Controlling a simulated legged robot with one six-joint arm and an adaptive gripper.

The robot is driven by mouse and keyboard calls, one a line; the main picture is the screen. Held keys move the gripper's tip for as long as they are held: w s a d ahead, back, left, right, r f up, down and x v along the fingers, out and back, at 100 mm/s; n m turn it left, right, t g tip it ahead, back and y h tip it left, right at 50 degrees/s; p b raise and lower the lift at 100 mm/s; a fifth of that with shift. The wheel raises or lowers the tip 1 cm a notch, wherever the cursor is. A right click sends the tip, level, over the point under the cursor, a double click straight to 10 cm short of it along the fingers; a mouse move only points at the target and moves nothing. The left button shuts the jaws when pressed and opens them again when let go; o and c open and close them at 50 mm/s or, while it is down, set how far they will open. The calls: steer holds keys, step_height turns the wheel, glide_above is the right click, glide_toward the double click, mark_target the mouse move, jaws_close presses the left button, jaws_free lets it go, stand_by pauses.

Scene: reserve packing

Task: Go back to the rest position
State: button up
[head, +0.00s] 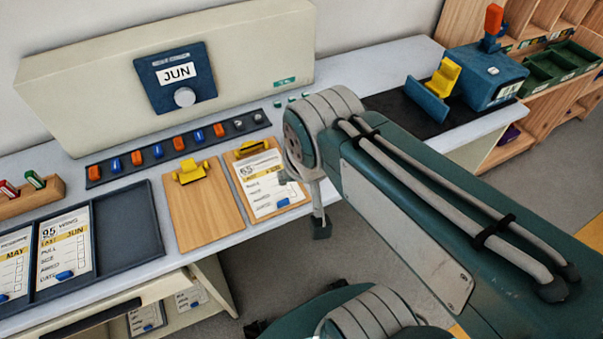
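My gripper (320,222) shows only in part below the grey joint of my arm. One grey finger with a dark tip hangs over the floor, just off the counter's front edge. The rest is hidden behind my arm, so I cannot tell whether it is open or shut. Near it on the counter lies a clipboard with a printed card (265,182) and a blue marker on it. An empty wooden clipboard (208,217) with a yellow clip lies to its left.
A dark strip (150,158) holds several red and blue pieces beneath a cream panel (95,95) with a JUN dial. A dark tray (118,240) with cards is at left. A blue device (485,75) and wooden shelves with green bins (550,72) are at right.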

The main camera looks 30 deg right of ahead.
steer(key=shift+s+r+n+t, duration=0.25)
steer(key=shift+s+n, duration=0.15)
steer(key=shift+n, duration=0.15)
steer(key=shift+s+r+n+t, duration=0.2)
steer(key=shift+s+n, duration=0.2)
steer(key=shift+n, duration=0.15)
stand_by(0.5)
